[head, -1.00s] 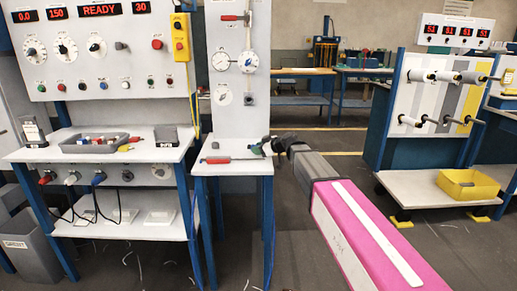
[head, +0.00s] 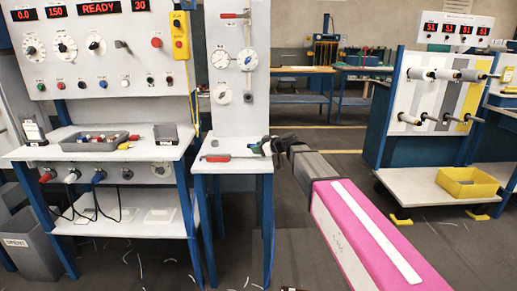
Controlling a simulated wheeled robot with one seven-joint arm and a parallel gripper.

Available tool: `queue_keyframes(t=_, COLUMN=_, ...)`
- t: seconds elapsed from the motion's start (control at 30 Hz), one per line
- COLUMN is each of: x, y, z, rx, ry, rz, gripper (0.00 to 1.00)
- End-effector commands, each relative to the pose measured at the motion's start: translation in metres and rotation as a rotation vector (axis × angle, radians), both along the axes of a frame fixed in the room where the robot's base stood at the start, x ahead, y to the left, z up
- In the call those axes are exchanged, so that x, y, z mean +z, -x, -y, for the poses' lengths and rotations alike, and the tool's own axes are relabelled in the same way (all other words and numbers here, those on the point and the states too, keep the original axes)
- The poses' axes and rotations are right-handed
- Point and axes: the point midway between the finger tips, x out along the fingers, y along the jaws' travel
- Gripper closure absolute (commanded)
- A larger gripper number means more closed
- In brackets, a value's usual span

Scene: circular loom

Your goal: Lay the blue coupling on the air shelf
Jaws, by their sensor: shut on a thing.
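The narrow table (head: 229,168) holds a red-handled tool (head: 217,157). A grey tray (head: 102,143) of small parts stands on the left bench. A grey bin (head: 30,248) is at lower left. A cart with a yellow box (head: 467,182) stands at right.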

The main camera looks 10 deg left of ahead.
Motion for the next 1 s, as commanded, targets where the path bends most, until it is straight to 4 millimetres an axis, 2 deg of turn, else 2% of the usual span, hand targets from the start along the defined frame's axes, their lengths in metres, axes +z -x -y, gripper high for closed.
queue_keyframes(t=0.03, x=-0.015, y=0.002, z=0.000, rx=0.014, ry=0.035, rz=0.001, gripper=1.00)
queue_keyframes(t=0.57, x=-0.021, y=0.003, z=-0.001, rx=0.018, ry=0.036, rz=0.003, gripper=1.00)
queue_keyframes(t=0.6, x=-0.021, y=0.003, z=-0.001, rx=0.018, ry=0.036, rz=0.003, gripper=0.54)
queue_keyframes(t=0.63, x=-0.021, y=0.003, z=-0.001, rx=0.018, ry=0.036, rz=0.003, gripper=0.47)
queue_keyframes(t=0.87, x=-0.017, y=0.003, z=-0.002, rx=0.018, ry=0.036, rz=0.003, gripper=0.47)
queue_keyframes(t=1.0, x=-0.003, y=0.003, z=-0.002, rx=0.020, ry=0.036, rz=0.005, gripper=0.43)
